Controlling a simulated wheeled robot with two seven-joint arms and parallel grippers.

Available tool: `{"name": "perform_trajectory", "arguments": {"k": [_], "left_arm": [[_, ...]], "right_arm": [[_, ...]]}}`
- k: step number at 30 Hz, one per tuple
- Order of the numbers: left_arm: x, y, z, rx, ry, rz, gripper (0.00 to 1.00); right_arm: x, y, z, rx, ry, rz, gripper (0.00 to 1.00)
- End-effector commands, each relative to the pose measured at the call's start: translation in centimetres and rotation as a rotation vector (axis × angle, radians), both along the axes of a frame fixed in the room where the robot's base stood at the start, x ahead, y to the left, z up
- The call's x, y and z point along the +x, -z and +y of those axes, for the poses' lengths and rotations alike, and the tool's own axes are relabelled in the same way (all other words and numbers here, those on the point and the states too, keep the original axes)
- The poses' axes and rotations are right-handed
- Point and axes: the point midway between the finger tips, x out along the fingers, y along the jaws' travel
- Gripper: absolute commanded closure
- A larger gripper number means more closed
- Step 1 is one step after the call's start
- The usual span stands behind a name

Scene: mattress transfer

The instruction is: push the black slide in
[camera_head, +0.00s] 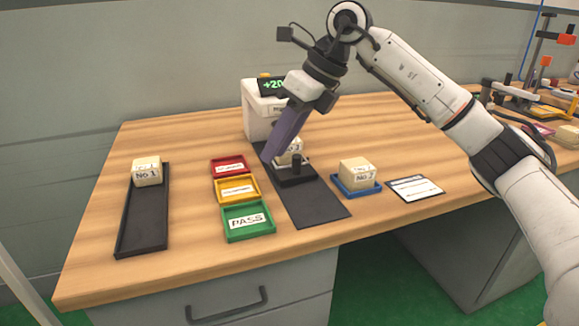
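The black slide (297,177) is a small black carriage with an upright knob, on a flat black track (312,205) in front of a white machine (261,112). A pale block marked No 3 (293,157) sits on the slide at the machine's front, partly hidden by my gripper. My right gripper (268,158) reaches down from the upper right, its long purple fingers ending just left of the block and slide. I cannot tell whether they touch or whether the fingers are apart. My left gripper is out of view.
Red (229,166), yellow (236,188) and green PASS (248,221) trays stand left of the track. Block No 1 (147,171) rests on a long black tray (142,235). Block No 2 (357,174) sits on a blue tray (356,191) beside a white card (416,188).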

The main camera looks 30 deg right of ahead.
Motion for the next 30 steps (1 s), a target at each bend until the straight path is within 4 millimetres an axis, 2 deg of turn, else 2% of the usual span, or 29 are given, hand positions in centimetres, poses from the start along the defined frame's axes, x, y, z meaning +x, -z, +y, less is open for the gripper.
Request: {"name": "perform_trajectory", "arguments": {"k": [1,3,7,11,18,24,30], "left_arm": [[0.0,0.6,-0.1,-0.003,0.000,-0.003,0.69],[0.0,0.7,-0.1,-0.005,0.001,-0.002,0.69],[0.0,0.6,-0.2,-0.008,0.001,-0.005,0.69],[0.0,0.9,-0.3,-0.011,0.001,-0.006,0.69],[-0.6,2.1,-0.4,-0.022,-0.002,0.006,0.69],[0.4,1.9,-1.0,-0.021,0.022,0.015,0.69],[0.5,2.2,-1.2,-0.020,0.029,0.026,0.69]], "right_arm": [[-0.2,-0.8,-2.6,-0.063,0.047,-0.013,0.75],[-0.6,-1.9,-5.3,-0.126,0.096,-0.015,0.75],[-1.2,-2.8,-7.7,-0.184,0.147,-0.011,0.75],[-0.9,-1.8,-7.9,-0.194,0.155,-0.008,0.75],[0.6,2.4,-7.3,-0.192,0.151,-0.007,0.75],[1.8,5.1,-6.8,-0.191,0.151,-0.009,0.75],[2.3,6.2,-6.6,-0.190,0.150,-0.012,0.75]]}}
